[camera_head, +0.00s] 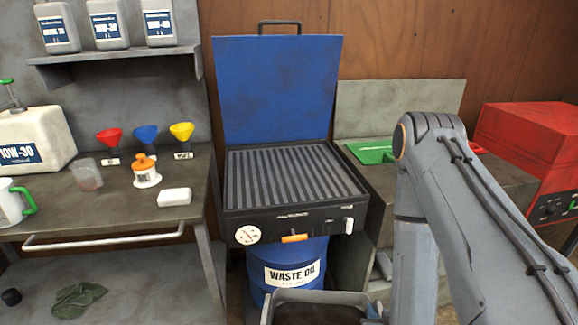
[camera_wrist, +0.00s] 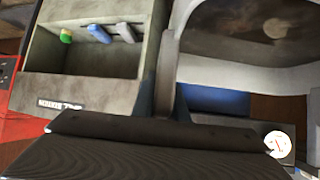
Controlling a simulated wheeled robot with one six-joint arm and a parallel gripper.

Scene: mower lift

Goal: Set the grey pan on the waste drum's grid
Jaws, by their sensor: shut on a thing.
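The blue waste drum (camera_head: 290,274), labelled "WASTE OIL", stands in the middle of the head view under a black box with a ribbed grid (camera_head: 290,176) on top. The grid is bare and its blue lid (camera_head: 277,90) stands open behind it. The grey pan (camera_head: 318,296) shows only as a rim at the bottom of the head view, in front of the drum and below grid level. In the wrist view the pan (camera_wrist: 240,76) is at upper right, dark inside with a pale round patch. My gripper (camera_wrist: 163,104) is shut on the pan's edge; the exact contact is partly hidden.
A workbench (camera_head: 110,208) with funnels and jugs stands left of the drum. A grey bench (camera_head: 500,180) with a green tray (camera_head: 372,152) and a red box (camera_head: 530,140) stand right. A white gauge (camera_head: 247,234) and an orange handle (camera_head: 294,238) are on the box front.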

